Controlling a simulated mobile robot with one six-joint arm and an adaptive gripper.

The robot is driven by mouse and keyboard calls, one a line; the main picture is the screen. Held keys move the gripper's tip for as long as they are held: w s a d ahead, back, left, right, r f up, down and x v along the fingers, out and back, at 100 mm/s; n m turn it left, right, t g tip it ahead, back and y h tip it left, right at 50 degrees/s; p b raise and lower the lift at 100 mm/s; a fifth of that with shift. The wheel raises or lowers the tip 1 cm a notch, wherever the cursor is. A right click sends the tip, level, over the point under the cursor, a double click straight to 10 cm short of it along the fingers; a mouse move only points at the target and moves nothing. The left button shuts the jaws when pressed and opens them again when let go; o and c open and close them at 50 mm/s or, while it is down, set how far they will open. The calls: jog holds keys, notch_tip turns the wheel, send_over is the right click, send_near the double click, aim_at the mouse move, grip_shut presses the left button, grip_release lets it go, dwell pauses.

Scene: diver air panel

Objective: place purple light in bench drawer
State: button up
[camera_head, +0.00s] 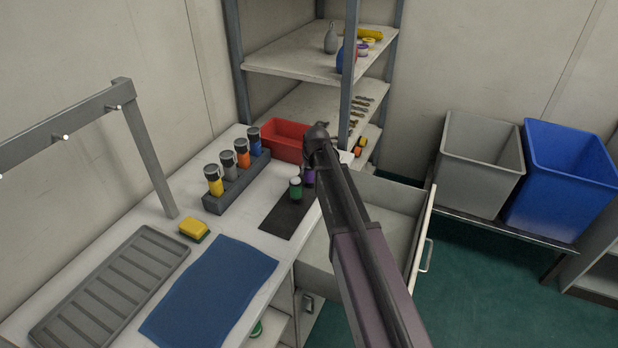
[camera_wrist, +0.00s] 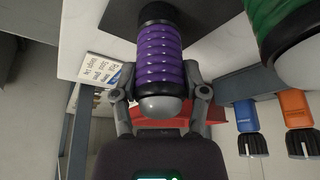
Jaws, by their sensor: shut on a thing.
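The purple light (camera_wrist: 158,55), a ribbed purple cylinder with a pale lens and a dark end, sits between the fingers of my gripper (camera_wrist: 160,95), which is shut on it. In the head view the purple light (camera_head: 308,177) shows only partly beside my arm, near the dark mat (camera_head: 285,219); my gripper is mostly hidden there. I cannot tell whether its dark end touches the mat. The bench drawer (camera_head: 398,208) is pulled open at the right of the bench, and its visible inside looks empty; my arm crosses over it.
A green light (camera_head: 295,190) stands close beside the purple one on the mat. A rack (camera_head: 240,190) holds several coloured lights behind. A red bin (camera_head: 285,139) stands at the bench's back. A blue cloth (camera_head: 215,290), sponge (camera_head: 194,229) and grey tray (camera_head: 110,290) lie left.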

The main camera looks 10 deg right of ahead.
jog(key=shift+w+r, duration=0.1)
jog(key=shift+r, duration=0.1)
grip_shut()
notch_tip(320, 180, up, 3)
jog(key=p, duration=0.3)
jog(key=s+r+p, duration=0.1)
jog(key=s+p, duration=0.1)
jog(key=s, duration=1.4)
jog(key=shift+r, duration=0.25)
jog(key=shift+s, duration=0.2)
